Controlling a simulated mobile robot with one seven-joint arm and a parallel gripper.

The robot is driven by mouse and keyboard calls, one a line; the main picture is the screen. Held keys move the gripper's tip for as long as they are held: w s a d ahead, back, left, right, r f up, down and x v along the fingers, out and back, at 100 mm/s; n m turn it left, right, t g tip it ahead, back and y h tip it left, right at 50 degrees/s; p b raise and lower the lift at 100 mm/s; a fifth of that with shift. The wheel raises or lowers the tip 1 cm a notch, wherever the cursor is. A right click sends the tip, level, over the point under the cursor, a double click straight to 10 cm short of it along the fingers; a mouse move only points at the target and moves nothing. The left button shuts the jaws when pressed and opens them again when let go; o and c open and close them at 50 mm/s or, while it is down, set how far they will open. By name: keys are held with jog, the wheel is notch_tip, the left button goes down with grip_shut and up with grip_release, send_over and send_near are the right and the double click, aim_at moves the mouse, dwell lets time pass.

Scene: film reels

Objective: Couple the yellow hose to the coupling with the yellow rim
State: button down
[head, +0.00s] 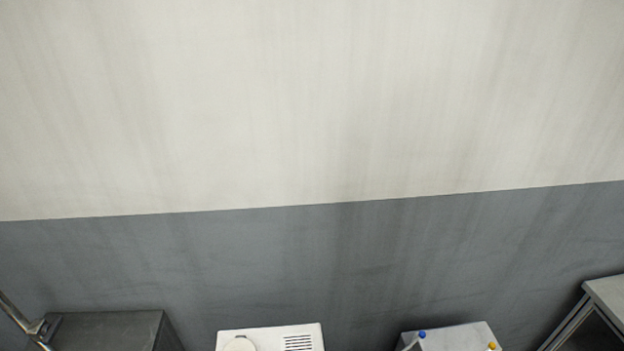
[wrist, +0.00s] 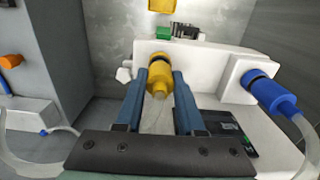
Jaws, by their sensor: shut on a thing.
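In the wrist view my gripper (wrist: 160,76) is shut on the yellow hose's end fitting (wrist: 157,66), with one blue finger on each side. The fitting's far end meets a white block, with a dark ring where they meet. I cannot tell whether it is seated there or only touching. A pale hose runs from the fitting back towards me between the fingers. A yellow part (wrist: 162,5) shows at the top edge, cut off; I cannot tell whether it is the yellow-rimmed coupling. The head view shows neither my gripper nor a coupling clearly.
A blue hose fitting (wrist: 270,92) sits at a white block on the right, its hose curving down. Orange (wrist: 10,60) and blue (wrist: 44,132) parts show at the left. The head view shows mostly wall, with a white box (head: 270,335) and grey cabinets (head: 105,325) below.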

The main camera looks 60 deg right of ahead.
jog(key=shift+f+b, duration=0.45)
jog(key=shift+f, duration=0.2)
jog(key=c, duration=0.8)
grip_release()
jog(key=shift+r, duration=0.15)
notch_tip(320, 180, up, 11)
jog(key=p, duration=1.1)
jog(key=shift+p, duration=0.35)
